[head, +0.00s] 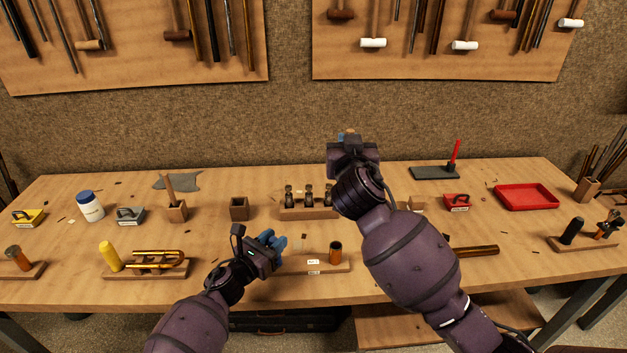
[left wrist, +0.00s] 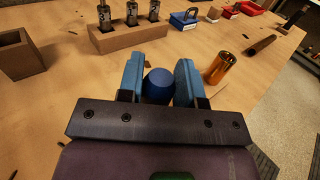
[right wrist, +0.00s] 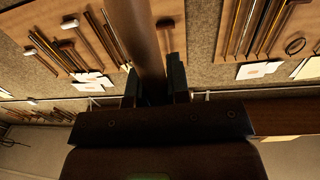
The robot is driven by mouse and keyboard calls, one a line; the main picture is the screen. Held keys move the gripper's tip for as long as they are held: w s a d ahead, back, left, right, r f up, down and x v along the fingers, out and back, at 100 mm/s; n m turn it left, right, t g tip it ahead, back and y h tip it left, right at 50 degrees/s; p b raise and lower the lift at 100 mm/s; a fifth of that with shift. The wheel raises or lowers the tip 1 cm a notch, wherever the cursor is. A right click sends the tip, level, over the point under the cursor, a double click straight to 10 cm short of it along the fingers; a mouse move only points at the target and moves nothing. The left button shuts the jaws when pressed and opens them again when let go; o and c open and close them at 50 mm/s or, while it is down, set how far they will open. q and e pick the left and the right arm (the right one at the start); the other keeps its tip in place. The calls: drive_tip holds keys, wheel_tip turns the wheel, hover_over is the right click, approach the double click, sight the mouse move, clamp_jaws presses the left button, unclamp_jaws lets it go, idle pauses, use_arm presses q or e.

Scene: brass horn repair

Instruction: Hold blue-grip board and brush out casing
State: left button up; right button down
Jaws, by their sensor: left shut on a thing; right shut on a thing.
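My left gripper (head: 272,243) is shut on the blue grip (left wrist: 158,86) of a low wooden board (head: 300,268) near the table's front edge. A brass casing (head: 335,252) stands upright on the board, right of the left gripper; it also shows in the left wrist view (left wrist: 218,68). My right gripper (head: 347,138) is raised above the table, beyond the casing. It is shut on a brown rod-like handle (right wrist: 138,35), seen in the right wrist view. The bristles are not visible, so I cannot tell that it is the brush.
A block with several dark-topped parts (head: 306,212) stands behind the board. A small wooden box (head: 239,208) is left of it. A yellow post beside brass tubing (head: 158,260) sits at left. A red tray (head: 525,197) lies at right. The back wall carries hanging tools.

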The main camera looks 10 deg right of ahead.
wheel_tip(320, 180, down, 12)
drive_tip(key=a+n+g+y, duration=0.2)
drive_tip(key=n+g+y, duration=0.1)
drive_tip(key=n+y, duration=0.6)
drive_tip(key=shift+s+a+f+y, duration=0.15)
drive_tip(key=shift+s+a+y, duration=0.25)
drive_tip(key=shift+y, duration=1.9)
drive_tip(key=shift+f, duration=2.6)
drive_tip(key=shift+r, duration=0.2)
